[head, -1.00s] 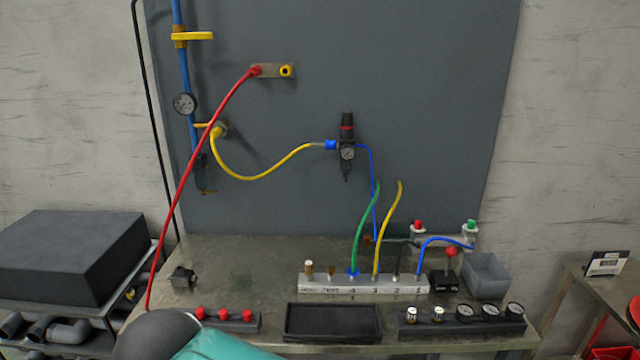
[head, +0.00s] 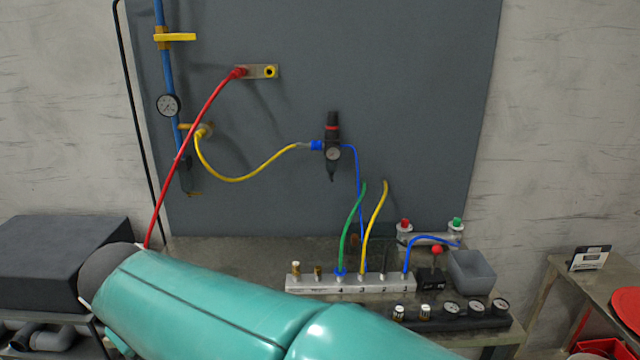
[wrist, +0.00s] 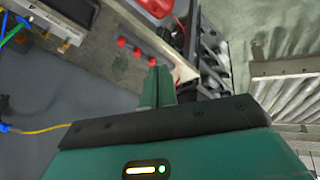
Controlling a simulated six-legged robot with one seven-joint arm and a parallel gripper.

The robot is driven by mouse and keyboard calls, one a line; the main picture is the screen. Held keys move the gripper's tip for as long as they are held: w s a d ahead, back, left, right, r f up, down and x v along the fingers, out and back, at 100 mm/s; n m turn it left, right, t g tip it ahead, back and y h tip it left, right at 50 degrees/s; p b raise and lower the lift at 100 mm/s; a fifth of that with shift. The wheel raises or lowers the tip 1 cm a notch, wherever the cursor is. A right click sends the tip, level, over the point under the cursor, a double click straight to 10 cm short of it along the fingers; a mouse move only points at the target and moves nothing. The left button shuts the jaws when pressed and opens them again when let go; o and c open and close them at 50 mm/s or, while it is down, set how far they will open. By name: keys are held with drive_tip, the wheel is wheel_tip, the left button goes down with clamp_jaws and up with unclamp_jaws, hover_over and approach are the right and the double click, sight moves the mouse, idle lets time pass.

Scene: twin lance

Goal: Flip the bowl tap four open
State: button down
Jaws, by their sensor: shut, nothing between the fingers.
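I cannot tell for sure which part is bowl tap four. A white manifold block (head: 350,285) on the bench carries numbered ports, one marked 4, with green, yellow, black and blue hoses. A black regulator (head: 332,150) hangs at mid panel. My gripper (wrist: 157,85) shows in the wrist view, shut and empty, over the bench near a rack with red knobs (wrist: 137,52). The manifold shows at upper left there (wrist: 62,28), well away from my fingers.
My teal arm covers the bench front in the head view. A red hose (head: 185,150) and yellow hose (head: 240,178) cross the panel. A black box (head: 60,255) stands left. A gauge rack (head: 450,316) and grey bin (head: 472,278) stand right.

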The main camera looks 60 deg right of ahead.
drive_tip(key=w+d+g+h, duration=0.2)
drive_tip(key=d+g+h, duration=0.1)
drive_tip(key=d, duration=1.2)
drive_tip(key=w+d+r+m+g+h, duration=0.1)
drive_tip(key=w+d+g+h, duration=0.2)
drive_tip(key=d, duration=1.2)
drive_tip(key=w+d+r+m+g+h, duration=0.1)
drive_tip(key=d+h, duration=0.6)
drive_tip(key=d, duration=0.8)
drive_tip(key=shift+w+d+g, duration=0.15)
drive_tip(key=shift+w+g, duration=0.55)
drive_tip(key=shift+g, duration=0.4)
drive_tip(key=shift+d, duration=0.1)
approach(332, 178)
drive_tip(key=w+d, duration=0.2)
drive_tip(key=d, duration=0.2)
drive_tip(key=s, duration=0.1)
drive_tip(key=s+d, duration=0.2)
drive_tip(key=shift+f, duration=0.3)
drive_tip(key=shift+s+n+t+h, duration=0.2)
drive_tip(key=shift+n+t, duration=0.15)
drive_tip(key=shift+t, duration=0.2)
drive_tip(key=shift+s+n+t+h, duration=0.2)
drive_tip(key=shift+n+t, duration=0.15)
drive_tip(key=shift+t, duration=0.2)
